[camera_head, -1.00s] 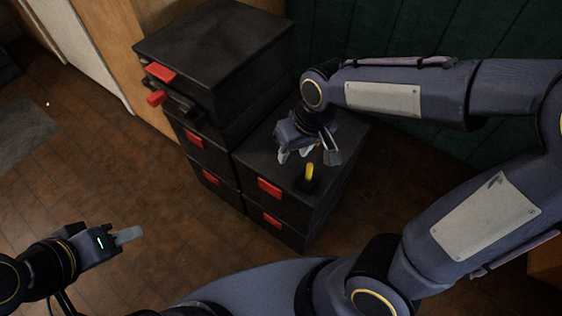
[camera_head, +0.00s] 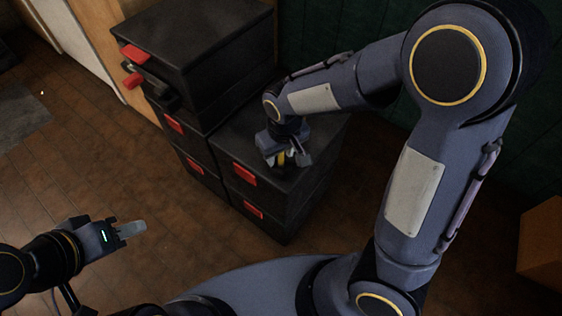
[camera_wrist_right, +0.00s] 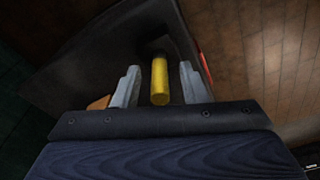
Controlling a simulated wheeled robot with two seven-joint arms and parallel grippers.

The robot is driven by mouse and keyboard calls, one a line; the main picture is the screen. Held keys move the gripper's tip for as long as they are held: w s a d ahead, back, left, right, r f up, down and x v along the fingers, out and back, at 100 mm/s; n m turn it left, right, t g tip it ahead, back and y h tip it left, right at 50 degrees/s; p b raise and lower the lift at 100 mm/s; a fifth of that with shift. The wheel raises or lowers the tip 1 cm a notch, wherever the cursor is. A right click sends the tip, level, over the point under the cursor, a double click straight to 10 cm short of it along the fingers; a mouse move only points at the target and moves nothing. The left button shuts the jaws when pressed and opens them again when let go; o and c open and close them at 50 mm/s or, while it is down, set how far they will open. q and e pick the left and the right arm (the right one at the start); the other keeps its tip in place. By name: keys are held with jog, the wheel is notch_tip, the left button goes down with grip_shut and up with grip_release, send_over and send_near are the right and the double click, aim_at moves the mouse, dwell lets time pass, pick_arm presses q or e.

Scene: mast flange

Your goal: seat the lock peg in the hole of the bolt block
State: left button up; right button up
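The taller black cabinet (camera_head: 200,38) with red handles stands left of the lower cabinet (camera_head: 240,128). A green wall is behind. The wooden floor (camera_head: 120,170) on the left is open. An orange box (camera_head: 540,240) is at the right edge.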

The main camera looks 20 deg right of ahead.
grip_shut()
jog(key=shift+r, duration=0.1)
